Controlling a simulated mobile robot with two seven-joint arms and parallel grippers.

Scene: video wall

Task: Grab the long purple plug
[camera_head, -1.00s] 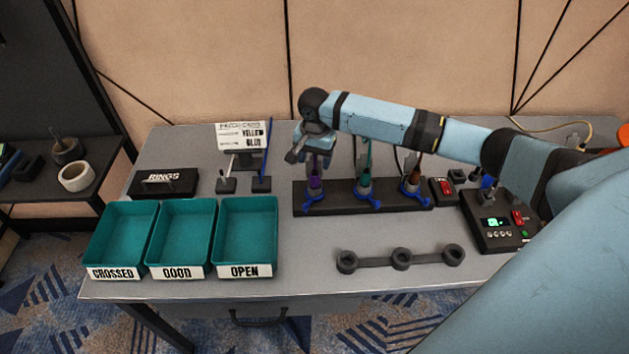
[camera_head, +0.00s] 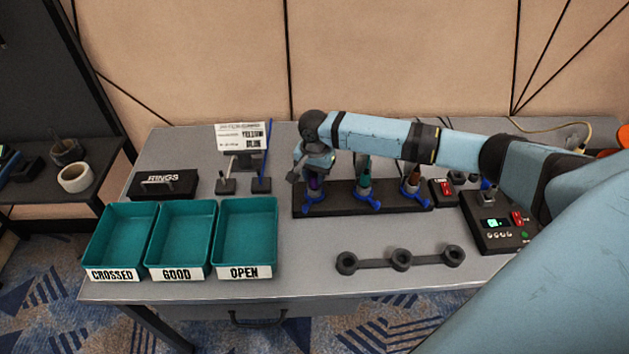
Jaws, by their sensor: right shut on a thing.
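The purple plug (camera_head: 314,184) stands upright at the left end of the black rack, in a blue holder (camera_head: 313,197). My right gripper (camera_head: 316,178) points down over it and is shut on its upper part, which the fingers mostly hide. A teal plug (camera_head: 365,181) and a brown-orange plug (camera_head: 411,181) stand in the same rack to the right, each in a blue holder. My left gripper is not in view.
Three teal trays labelled CROSSED (camera_head: 95,240), GOOD (camera_head: 178,268) and OPEN (camera_head: 245,266) stand at the left. A black three-ring holder (camera_head: 376,261) lies in front of the rack (camera_head: 340,207). A control box (camera_head: 496,235) is at the right.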

